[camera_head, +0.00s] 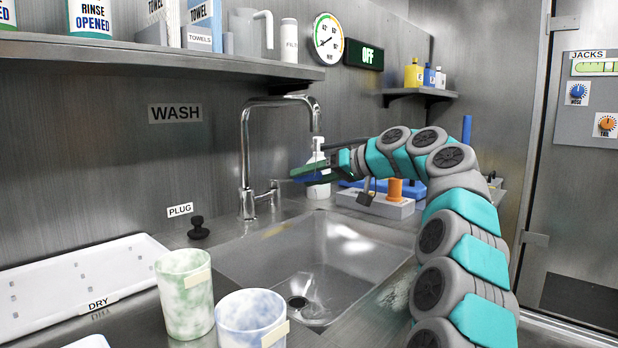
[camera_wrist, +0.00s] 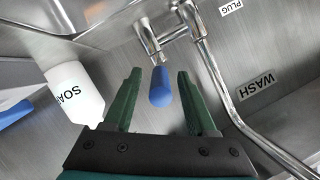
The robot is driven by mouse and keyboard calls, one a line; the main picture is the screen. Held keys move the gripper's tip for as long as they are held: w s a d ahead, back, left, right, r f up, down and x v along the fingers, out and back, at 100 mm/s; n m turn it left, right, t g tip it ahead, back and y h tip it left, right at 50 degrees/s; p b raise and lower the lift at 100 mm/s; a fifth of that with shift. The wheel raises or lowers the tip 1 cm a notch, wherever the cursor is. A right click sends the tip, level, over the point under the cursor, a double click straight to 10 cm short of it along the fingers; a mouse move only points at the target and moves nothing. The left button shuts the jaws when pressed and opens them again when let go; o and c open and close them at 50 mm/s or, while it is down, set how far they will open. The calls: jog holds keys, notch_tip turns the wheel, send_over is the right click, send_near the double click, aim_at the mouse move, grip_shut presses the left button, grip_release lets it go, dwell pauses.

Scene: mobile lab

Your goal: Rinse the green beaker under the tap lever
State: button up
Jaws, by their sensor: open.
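The green beaker (camera_head: 186,295), marbled pale green with a beige label, stands upright on the counter left of the sink (camera_head: 262,255). The metal tap (camera_head: 245,150) rises behind the sink, its spout bent to the right. I see no stream of water under it. The tap lever (camera_head: 270,192) sticks out at its base; its blue tip (camera_wrist: 160,88) shows in the wrist view. My gripper (camera_head: 300,173) is open at the lever, and the wrist view (camera_wrist: 159,74) shows the blue tip between the fingers, with gaps on both sides.
A blue marbled beaker (camera_head: 252,322) stands beside the green one. A white drying tray (camera_head: 80,283) lies at the left, and a black plug (camera_head: 198,228) is behind the sink. A soap bottle (camera_wrist: 72,93) stands close to my gripper. A shelf (camera_head: 150,60) overhangs the back.

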jog(key=shift+d, duration=0.1)
jog(key=v, duration=0.7)
jog(key=shift+s+d, duration=0.2)
jog(key=shift+d, duration=0.05)
jog(key=shift+r, duration=0.1)
